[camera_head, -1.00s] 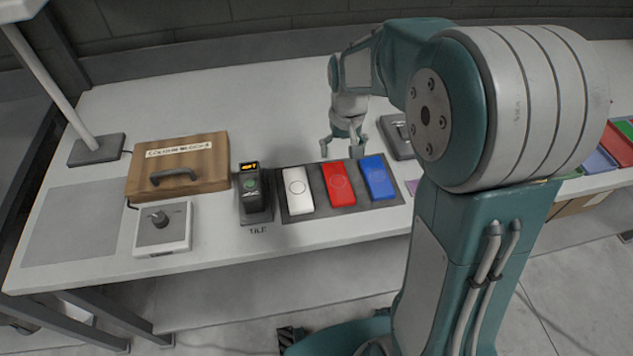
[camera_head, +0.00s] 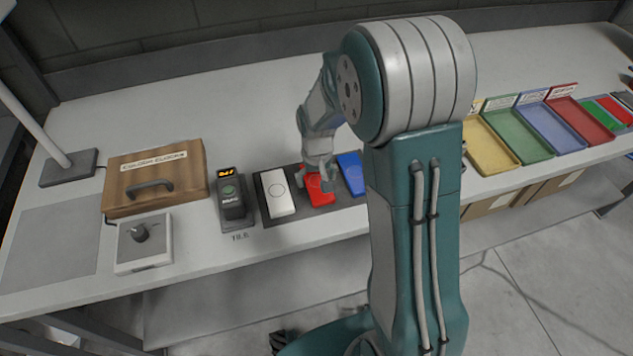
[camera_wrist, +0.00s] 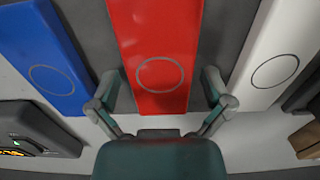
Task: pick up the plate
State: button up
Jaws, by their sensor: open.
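A white plate (camera_head: 279,192), a red plate (camera_head: 318,187) and a blue plate (camera_head: 350,172) lie side by side on a dark mat (camera_head: 268,216). Each bears a thin circle. My gripper (camera_head: 315,188) is over the red plate and hides part of it. In the wrist view, the red plate (camera_wrist: 158,50) lies centred between my open fingers (camera_wrist: 160,90), with the blue plate (camera_wrist: 45,60) on the left and the white plate (camera_wrist: 275,60) on the right. I cannot tell whether the fingers touch the red plate. My arm partly hides the blue plate in the head view.
A wooden box (camera_head: 155,180), a knob box (camera_head: 143,243) and a lamp base (camera_head: 68,170) are further left. Coloured trays (camera_head: 520,135) line the right side. The table's back is mostly clear.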

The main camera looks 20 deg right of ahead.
jog(key=c, duration=1)
jog(key=shift+r, duration=0.1)
jog(key=shift+c, duration=0.2)
